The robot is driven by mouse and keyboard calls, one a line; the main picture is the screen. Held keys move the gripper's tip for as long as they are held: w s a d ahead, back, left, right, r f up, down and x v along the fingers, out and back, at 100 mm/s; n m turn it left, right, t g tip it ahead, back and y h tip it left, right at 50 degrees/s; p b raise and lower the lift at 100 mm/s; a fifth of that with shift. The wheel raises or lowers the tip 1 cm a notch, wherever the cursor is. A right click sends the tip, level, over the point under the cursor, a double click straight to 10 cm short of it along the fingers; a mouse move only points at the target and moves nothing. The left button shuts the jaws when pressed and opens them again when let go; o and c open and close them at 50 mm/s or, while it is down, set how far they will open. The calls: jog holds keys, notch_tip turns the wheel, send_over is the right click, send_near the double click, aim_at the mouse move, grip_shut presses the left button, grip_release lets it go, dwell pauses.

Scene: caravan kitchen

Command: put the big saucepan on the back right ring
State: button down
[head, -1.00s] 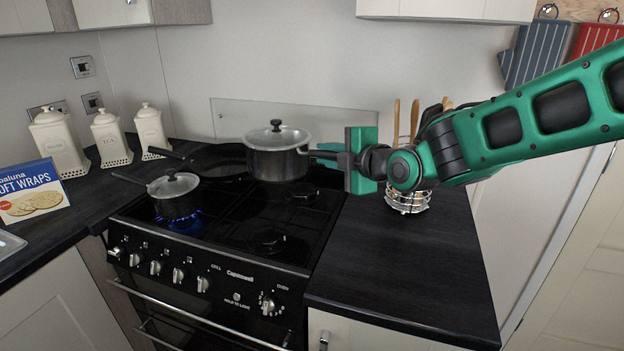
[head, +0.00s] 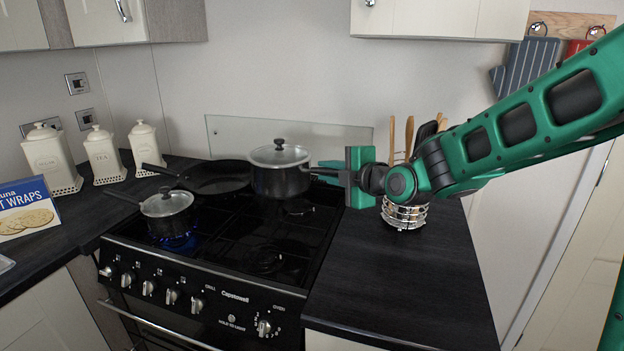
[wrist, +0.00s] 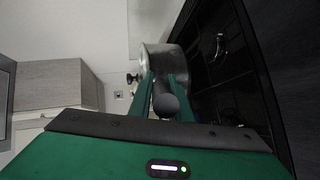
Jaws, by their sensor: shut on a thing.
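The big saucepan (head: 280,182), dark with a glass lid, is upright at the back of the hob, right of the frying pan. My gripper (head: 326,172) is shut on its handle from the right. In the wrist view the saucepan (wrist: 158,60) is beyond the fingers, its dark handle between them. The back right ring (head: 298,207) shows just in front of and slightly right of the pan's base in the head view. I cannot tell whether the base touches the hob or hangs a little above it.
A frying pan (head: 222,180) is at the back left. A small lidded saucepan (head: 168,214) stands over a lit blue flame at the front left. The front right ring (head: 268,261) is bare. A utensil holder (head: 405,214) stands close behind my gripper.

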jog(key=shift+w+d+f, duration=0.7)
jog(key=shift+w+f, duration=0.5)
jog(key=shift+f, duration=0.25)
jog(key=shift+w+d+f, duration=0.75)
jog(key=shift+w+f, duration=0.5)
jog(key=shift+f, duration=0.25)
jog(key=shift+w+d+f, duration=0.7)
jog(key=shift+w+f, duration=0.5)
jog(key=shift+f, duration=0.25)
jog(key=c, duration=1.6)
grip_release()
jog(key=shift+f, duration=0.1)
jog(key=shift+c, duration=0.2)
jog(key=shift+s, duration=0.1)
jog(key=v, duration=1.2)
